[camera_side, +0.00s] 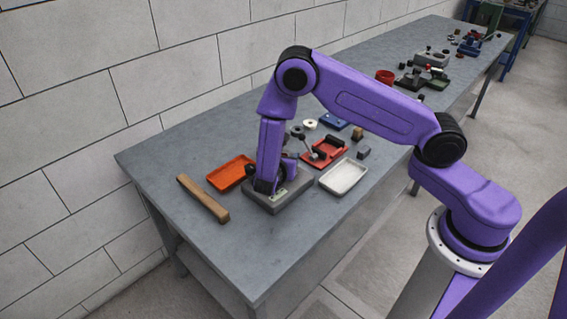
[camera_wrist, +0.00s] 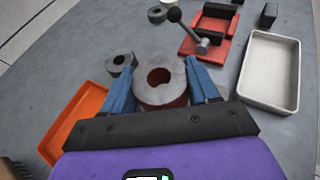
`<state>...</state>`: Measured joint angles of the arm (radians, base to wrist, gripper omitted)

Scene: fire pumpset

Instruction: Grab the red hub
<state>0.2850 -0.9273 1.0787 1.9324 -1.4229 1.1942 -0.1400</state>
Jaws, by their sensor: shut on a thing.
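The hub (camera_wrist: 160,76) shows in the wrist view as a round part with a grey top face, an off-round hole and a dark red side below. My gripper (camera_wrist: 162,82) has its two blue fingers against opposite sides of it and is shut on it. In the side view my gripper (camera_side: 266,184) is low over a grey base block (camera_side: 291,196) on the bench. The hub is hidden there by my gripper, and I cannot tell whether it touches the block.
An orange tray (camera_side: 230,173) is left of my gripper and a white tray (camera_side: 344,177) is right. A red fixture with a lever (camera_side: 325,152) stands behind. A wooden bar (camera_side: 203,199) lies at the front left. Grey rings (camera_wrist: 120,63) lie nearby. The bench's front corner is clear.

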